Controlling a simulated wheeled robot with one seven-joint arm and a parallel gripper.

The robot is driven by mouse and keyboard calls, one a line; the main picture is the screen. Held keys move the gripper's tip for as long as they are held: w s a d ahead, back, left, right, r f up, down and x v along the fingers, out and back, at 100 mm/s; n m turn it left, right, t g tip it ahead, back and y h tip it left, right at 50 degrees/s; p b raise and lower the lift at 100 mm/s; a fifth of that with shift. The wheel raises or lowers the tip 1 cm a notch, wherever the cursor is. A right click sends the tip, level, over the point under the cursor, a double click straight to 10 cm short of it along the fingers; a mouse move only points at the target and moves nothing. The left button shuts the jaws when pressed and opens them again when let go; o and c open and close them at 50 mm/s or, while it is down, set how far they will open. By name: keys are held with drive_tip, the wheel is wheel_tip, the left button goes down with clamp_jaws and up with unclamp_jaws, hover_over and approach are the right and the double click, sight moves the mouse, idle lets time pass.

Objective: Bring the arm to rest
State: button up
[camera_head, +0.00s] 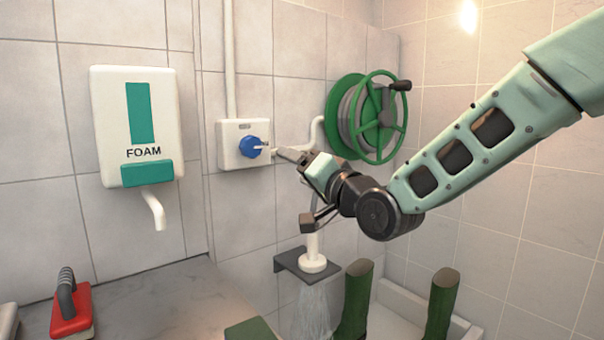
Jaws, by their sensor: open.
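My arm reaches in from the upper right. My gripper (279,151) is open, with its fingertips just right of the blue knob (251,146) on the white wall box (229,129). I cannot tell whether a fingertip touches the knob or its pale lever. Nothing shows held in the gripper.
A green hose reel (346,118) is on the wall behind my arm. A white nozzle (313,262) sits in a dark bracket (290,262), with pale water-like streaks below. Green boots (357,295) stand lower right. A foam dispenser (117,110) and red-based brush (72,318) are left.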

drive_tip(key=shift+s+d, duration=0.2)
drive_tip(key=shift+s, duration=0.1)
drive_tip(key=s+f+n+g+h+p, duration=0.2)
drive_tip(key=s+f+n+g+p, duration=0.15)
drive_tip(key=s, duration=0.35)
drive_tip(key=s+f+n+g+h+p, duration=0.25)
drive_tip(key=s+f+g, duration=0.25)
drive_tip(key=s, duration=0.3)
drive_tip(key=s+d+f+n+g+h+p, duration=0.1)
drive_tip(key=s+d+n+g+h+p, duration=0.1)
drive_tip(key=s, duration=0.8)
drive_tip(key=s+d+f+n+g+h+p, duration=0.2)
drive_tip(key=s+d+g, duration=0.3)
drive_tip(key=s, duration=0.5)
drive_tip(key=shift+s+d+h+p, duration=0.35)
drive_tip(key=shift+d+h, duration=0.5)
drive_tip(key=shift+d, duration=0.3)
